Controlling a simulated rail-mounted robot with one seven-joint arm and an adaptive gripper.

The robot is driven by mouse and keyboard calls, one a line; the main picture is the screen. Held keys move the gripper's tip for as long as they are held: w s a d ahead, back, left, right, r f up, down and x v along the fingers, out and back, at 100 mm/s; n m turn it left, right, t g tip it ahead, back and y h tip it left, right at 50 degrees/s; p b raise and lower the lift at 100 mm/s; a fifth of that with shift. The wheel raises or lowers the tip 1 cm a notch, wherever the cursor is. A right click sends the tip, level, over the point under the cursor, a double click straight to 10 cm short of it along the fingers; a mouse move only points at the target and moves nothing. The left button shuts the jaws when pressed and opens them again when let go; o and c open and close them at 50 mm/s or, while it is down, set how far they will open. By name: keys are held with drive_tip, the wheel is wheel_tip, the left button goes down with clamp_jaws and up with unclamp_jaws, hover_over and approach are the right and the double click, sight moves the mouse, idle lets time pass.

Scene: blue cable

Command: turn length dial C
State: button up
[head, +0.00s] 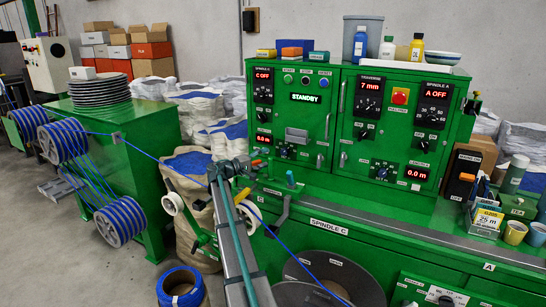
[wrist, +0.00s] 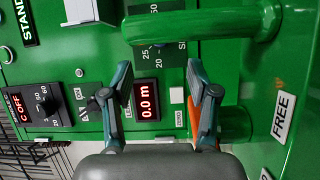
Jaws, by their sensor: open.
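Length dial C (head: 286,151) is a dark dial low on the left control panel, right of the red "0.0 m" readout (head: 264,139). In the wrist view, which is turned sideways, part of the dial face (wrist: 157,45) with the numbers 20 and 25 shows above the readout (wrist: 147,100). A thick green bar covers part of the face. My gripper (wrist: 160,77) is open and empty. Its fingers stand on either side of the readout in that view, pointing toward the dial, with the dial beyond the fingertips. No contact with the dial is visible.
The green bent bar (wrist: 205,26) crosses close in front of the panel. A "FREE" label (wrist: 283,115) and something orange lie beside the right finger. The spindle C selector (wrist: 42,105) is at left. Blue cable (head: 160,157) runs from the reels to the machine.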

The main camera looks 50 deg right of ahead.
sight(283, 151)
drive_tip(key=shift+v, duration=1.5)
drive_tip(key=shift+s, duration=0.1)
drive_tip(key=s+d+r+m+t+y+b, duration=0.2)
drive_tip(key=s+d+r+m+t+y, duration=0.25)
drive_tip(key=r+m+y, duration=0.6)
drive_tip(key=shift+m+t+h, duration=0.45)
drive_tip(key=shift+m+h, duration=0.3)
drive_tip(key=shift+h, duration=0.2)
drive_tip(key=x, duration=0.4)
drive_tip(key=p+x, duration=0.1)
drive_tip(key=x, duration=0.2)
drive_tip(key=a+f+p+x, duration=0.1)
drive_tip(key=x, duration=0.3)
drive_tip(key=shift+w+d+f, duration=0.1)
drive_tip(key=shift+d+f, duration=0.1)
drive_tip(key=shift+d, duration=0.05)
clamp_jaws()
